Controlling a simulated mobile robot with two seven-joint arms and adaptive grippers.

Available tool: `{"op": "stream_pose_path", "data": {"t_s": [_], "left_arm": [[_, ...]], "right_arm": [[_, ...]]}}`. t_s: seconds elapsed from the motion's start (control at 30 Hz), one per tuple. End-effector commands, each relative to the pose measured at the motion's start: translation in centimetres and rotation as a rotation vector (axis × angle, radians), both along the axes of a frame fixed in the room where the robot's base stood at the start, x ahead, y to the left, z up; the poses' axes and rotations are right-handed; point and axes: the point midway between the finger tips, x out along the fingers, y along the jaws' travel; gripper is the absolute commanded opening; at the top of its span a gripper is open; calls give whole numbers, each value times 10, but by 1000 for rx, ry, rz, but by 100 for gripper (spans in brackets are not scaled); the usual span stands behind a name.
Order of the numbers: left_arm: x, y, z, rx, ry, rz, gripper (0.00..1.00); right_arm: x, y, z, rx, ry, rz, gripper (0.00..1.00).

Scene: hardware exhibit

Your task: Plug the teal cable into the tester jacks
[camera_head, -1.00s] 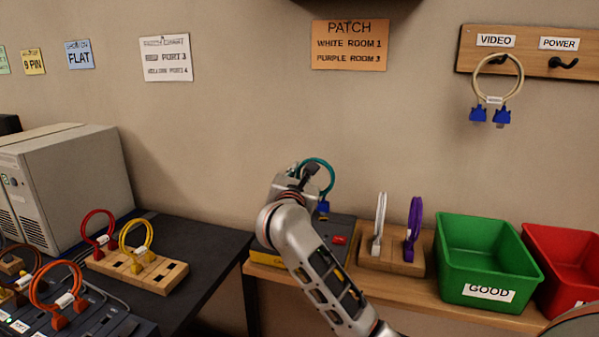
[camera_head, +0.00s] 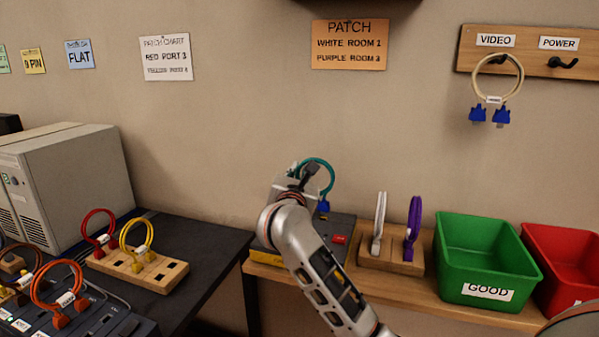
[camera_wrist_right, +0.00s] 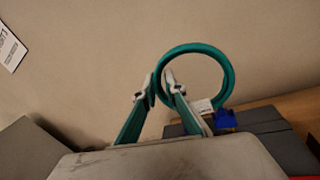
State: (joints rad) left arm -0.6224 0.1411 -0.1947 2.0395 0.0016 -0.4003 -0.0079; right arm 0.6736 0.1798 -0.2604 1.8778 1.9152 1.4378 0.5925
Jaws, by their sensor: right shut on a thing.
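The teal cable (camera_head: 331,176) is a loop held up above the tester, with a blue plug (camera_head: 323,206) hanging at its lower end. My right gripper (camera_head: 306,173) is shut on the cable. In the right wrist view the two fingertips (camera_wrist_right: 159,88) close on the left side of the teal loop (camera_wrist_right: 229,75). The blue plug (camera_wrist_right: 225,120) and a white tag hang at the lower right of the loop. The tester (camera_head: 344,226) is a dark box with a red part on top, partly behind my right arm. Its jacks cannot be made out. My left gripper is not in view.
Right of the tester, a wooden block (camera_head: 378,262) holds white and purple cable loops. Further right stand a green GOOD bin (camera_head: 487,261) and a red bin (camera_head: 565,250). A dark table (camera_head: 205,238) at left carries a computer and other cable loops.

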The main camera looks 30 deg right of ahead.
Motion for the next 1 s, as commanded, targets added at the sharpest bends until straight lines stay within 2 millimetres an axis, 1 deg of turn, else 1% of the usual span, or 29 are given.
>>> {"op": "stream_pose_path", "data": {"t_s": [0.5,1.0], "left_arm": [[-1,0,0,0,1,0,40],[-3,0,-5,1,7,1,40]], "right_arm": [[0,0,1,-1,-1,0,0],[0,0,-6,-1,0,0,0]]}}
